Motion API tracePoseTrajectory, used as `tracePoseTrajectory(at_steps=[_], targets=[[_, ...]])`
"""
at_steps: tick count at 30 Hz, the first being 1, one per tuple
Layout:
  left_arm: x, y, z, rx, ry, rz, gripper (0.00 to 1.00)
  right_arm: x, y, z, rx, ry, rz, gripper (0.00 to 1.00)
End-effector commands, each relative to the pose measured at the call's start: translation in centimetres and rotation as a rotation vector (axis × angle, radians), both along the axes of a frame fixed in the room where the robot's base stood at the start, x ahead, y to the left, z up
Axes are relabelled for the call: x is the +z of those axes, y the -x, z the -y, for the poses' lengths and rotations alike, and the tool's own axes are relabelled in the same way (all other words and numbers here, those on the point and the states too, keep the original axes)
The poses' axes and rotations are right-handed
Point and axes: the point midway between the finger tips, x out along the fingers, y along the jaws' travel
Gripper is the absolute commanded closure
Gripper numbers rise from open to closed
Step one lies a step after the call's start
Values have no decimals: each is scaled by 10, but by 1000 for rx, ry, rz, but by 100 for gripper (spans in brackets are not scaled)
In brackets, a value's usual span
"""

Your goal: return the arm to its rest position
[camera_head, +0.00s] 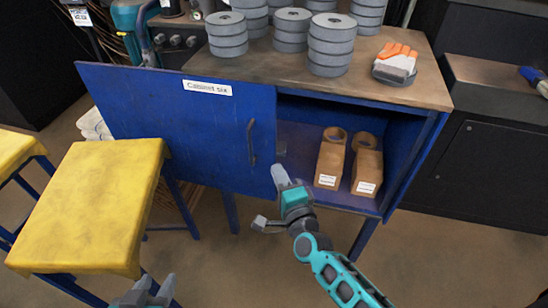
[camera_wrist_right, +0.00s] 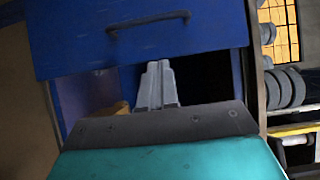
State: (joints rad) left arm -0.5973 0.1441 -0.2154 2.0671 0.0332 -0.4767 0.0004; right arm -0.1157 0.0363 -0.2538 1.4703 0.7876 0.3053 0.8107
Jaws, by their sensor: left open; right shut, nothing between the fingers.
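My right gripper (camera_head: 279,174) is in front of the open blue cabinet (camera_head: 400,165), near the free edge of its door. Its grey fingers are together and empty, as the right wrist view (camera_wrist_right: 157,84) also shows. The right arm comes in from the bottom right. My left gripper (camera_head: 152,287) is at the bottom edge, in front of the yellow stool, open and empty, and partly cut off. The blue cabinet door (camera_head: 180,115), labelled "Cabinet six", stands open to the left; its dark handle (camera_head: 251,142) also shows in the right wrist view (camera_wrist_right: 148,22).
Two brown boxes (camera_head: 330,162) (camera_head: 367,171) with rolls stand inside the cabinet. A yellow stool (camera_head: 90,205) stands at left. Floor at lower right is clear.

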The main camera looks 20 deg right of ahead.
Motion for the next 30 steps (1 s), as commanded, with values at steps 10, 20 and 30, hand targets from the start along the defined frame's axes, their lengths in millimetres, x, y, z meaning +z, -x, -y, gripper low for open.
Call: tracePoseTrajectory(at_steps=[10,20,30], targets=[[8,-2,0,0,-1,6,57,0,37,1,1,-1,0,100],[50,-5,-6,2,-16,25,57,28,79,-9,166,458,-83,100],[76,13,-29,38,-59,-3,57,48,172,16,552,1472,-259,100]])
